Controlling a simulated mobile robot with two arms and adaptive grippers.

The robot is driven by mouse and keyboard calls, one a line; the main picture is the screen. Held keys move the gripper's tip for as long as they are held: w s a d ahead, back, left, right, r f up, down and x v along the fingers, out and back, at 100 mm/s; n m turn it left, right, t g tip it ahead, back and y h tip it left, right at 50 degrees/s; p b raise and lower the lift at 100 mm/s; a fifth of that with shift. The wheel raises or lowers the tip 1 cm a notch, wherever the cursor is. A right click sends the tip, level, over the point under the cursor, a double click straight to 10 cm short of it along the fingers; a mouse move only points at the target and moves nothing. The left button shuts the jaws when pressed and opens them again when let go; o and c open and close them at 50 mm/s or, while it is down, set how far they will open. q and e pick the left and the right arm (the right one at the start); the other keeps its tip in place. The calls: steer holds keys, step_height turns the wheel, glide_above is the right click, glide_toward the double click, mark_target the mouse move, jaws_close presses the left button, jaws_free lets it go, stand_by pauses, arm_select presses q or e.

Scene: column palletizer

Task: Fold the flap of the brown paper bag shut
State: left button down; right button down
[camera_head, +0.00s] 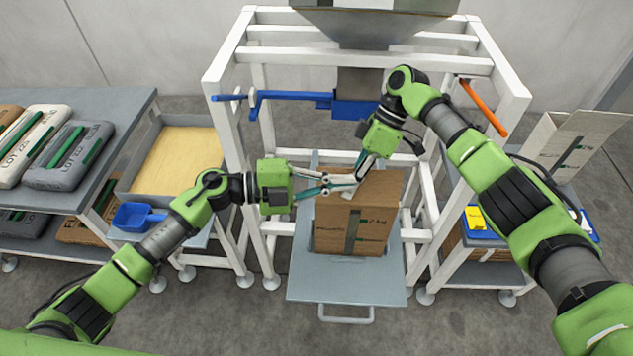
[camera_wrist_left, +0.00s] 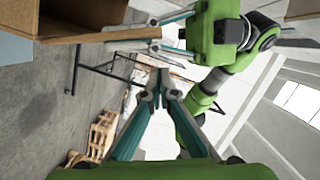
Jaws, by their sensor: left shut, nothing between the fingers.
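The brown paper bag (camera_head: 350,230) stands upright on the grey platform under the spout, with a green stripe on its front. Its top edge is partly hidden by both grippers. My left gripper (camera_head: 352,183) is shut and empty at the bag's top, reaching in from the left. My right gripper (camera_head: 361,168) points down at the same top edge, close to the left fingertips. In the left wrist view, the brown bag (camera_wrist_left: 75,22) fills the upper left, and the right gripper's fingers (camera_wrist_left: 150,38) lie along its brown edge. Whether they grip it is unclear.
The grey platform (camera_head: 345,290) has free room in front of the bag. White frame posts (camera_head: 235,160) stand on both sides, with a blue lever (camera_head: 290,96) and an orange lever (camera_head: 484,108). Filled bags (camera_head: 68,155) lie on the left shelf. A blue scoop (camera_head: 138,217) sits by the yellow-filled tray (camera_head: 126,188).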

mark_target(349, 171)
arm_select(q)
steer(key=shift+w+a+f, duration=0.1)
steer(key=shift+w+f, duration=0.15)
steer(key=shift+w, duration=0.3)
steer(key=shift+w+a+f, duration=0.1)
steer(key=shift+w+f, duration=0.1)
steer(key=shift+w, duration=0.4)
steer(key=shift+w+a+f, duration=0.1)
steer(key=shift+w+f, duration=0.15)
steer(key=shift+w, duration=0.3)
steer(key=shift+w, duration=0.1)
steer(key=shift+w+f+n, duration=0.2)
steer(key=shift+w+n, duration=0.2)
steer(key=shift+w, duration=0.1)
steer(key=shift+w+f, duration=0.1)
arm_select(e)
steer(key=shift+s+a, duration=0.1)
arm_select(q)
steer(key=shift+a, duration=0.1)
arm_select(e)
steer(key=c, duration=2.3)
jaws_free()
steer(key=shift+c, duration=0.2)
